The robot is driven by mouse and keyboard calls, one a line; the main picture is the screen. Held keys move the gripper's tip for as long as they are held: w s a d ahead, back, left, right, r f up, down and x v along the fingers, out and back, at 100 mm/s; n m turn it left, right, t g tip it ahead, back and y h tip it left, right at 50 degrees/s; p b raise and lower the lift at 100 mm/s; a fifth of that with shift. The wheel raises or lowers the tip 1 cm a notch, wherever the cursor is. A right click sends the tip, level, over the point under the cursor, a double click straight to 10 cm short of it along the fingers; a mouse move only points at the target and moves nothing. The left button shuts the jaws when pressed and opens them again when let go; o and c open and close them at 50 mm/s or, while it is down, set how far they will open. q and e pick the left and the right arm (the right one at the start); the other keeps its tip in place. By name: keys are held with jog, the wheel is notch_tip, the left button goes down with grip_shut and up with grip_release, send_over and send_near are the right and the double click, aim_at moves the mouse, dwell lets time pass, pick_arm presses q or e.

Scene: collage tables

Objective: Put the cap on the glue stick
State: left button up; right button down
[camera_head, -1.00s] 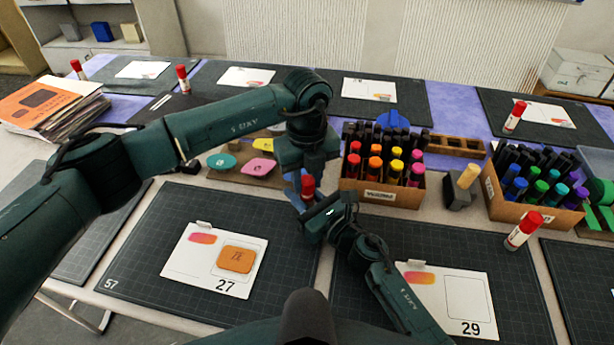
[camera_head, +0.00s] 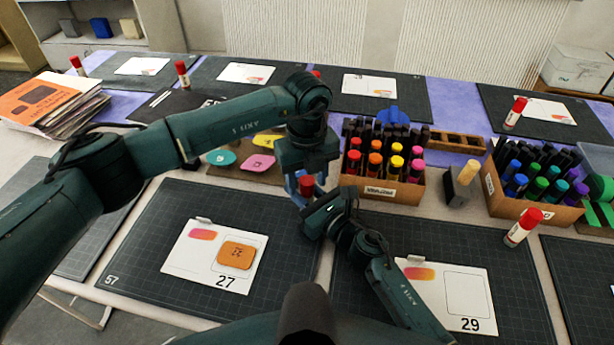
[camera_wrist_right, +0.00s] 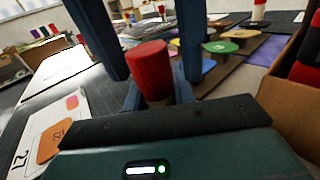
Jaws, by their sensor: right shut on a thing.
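The red cap (camera_head: 306,186) sits upright at the top of the glue stick, and it shows large in the right wrist view (camera_wrist_right: 150,70). In the right wrist view these fingers stand apart from the cap, with gaps at both sides.
Another capped glue stick (camera_head: 523,227) stands at the right. Coloured pads (camera_head: 258,164) lie behind my left gripper. Cards lie on the dark mats in front.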

pick_arm(q)
jog(key=shift+o, duration=0.3)
notch_tip(320, 180, up, 12)
dwell(0.4)
pick_arm(e)
jog(key=c, duration=1.1)
grip_release()
jog(key=b+v, duration=0.1)
jog(key=v, duration=1.1)
jog(key=shift+s+d+f, duration=0.1)
jog(key=shift+d, duration=0.05)
pick_arm(q)
jog(key=shift+f, duration=0.75)
pick_arm(e)
jog(key=shift+s+d, duration=0.3)
jog(key=shift+s, duration=0.05)
